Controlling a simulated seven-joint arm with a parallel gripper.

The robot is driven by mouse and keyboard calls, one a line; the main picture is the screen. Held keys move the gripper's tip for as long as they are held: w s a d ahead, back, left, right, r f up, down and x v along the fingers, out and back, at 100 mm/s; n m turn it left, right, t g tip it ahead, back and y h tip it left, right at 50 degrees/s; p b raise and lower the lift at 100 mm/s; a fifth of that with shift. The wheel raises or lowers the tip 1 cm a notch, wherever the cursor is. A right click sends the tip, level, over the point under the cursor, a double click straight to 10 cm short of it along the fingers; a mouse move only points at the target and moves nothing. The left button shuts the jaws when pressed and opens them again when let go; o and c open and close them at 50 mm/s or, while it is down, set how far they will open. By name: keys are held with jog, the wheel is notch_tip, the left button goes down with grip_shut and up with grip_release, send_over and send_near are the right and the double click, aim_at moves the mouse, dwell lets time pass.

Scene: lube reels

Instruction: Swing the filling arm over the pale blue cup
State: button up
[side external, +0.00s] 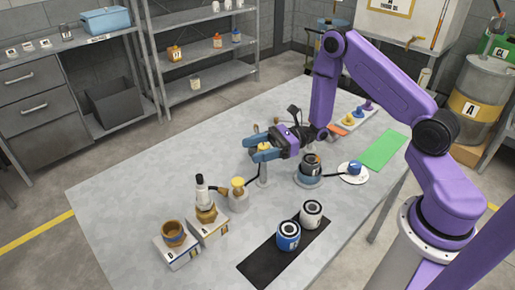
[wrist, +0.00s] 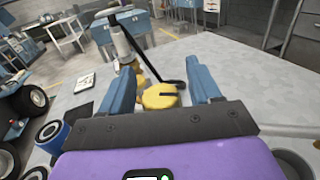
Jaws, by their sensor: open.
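My gripper (side external: 263,148) is open, its blue fingers on either side of a yellow cap (side external: 264,147) on a grey post. In the wrist view, the yellow cap (wrist: 160,97) lies between the fingertips (wrist: 160,85) with gaps on both sides. A thin black rod (wrist: 141,55) runs from near the cap towards a white bottle (wrist: 119,42). In the side view, the white and black bottle (side external: 200,192) stands above a brown cup (side external: 207,214) on a pale block. I cannot make out a pale blue cup for certain; a pale blue round base (side external: 307,182) sits under a dark can.
A second brown cup (side external: 173,235) stands on a block at the front left. A yellow-topped grey piece (side external: 238,192) is beside the bottle. Blue (side external: 288,237) and white (side external: 312,213) reels sit on a black mat. A white disc (side external: 353,174) with a blue knob lies right. The table's left side is clear.

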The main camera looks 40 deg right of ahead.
grip_shut()
jog(key=shift+m+t, duration=0.4)
jog(key=shift+w+d+m+t+h, duration=0.1)
jog(key=shift+w+m+t+h, duration=0.05)
jog(key=shift+m+t+h, duration=0.9)
jog(key=shift+w+d+m+t+h, duration=0.1)
jog(key=shift+m+t+h, duration=0.7)
jog(key=shift+t, duration=0.5)
jog(key=shift+w+d+m+t+h, duration=0.1)
jog(key=shift+w+m+t+h, duration=0.05)
jog(key=shift+m+t+h, duration=0.9)
jog(key=shift+d+m+t+h, duration=0.15)
jog(key=shift+m+t+h, duration=0.45)
jog(key=shift+t+h, duration=0.15)
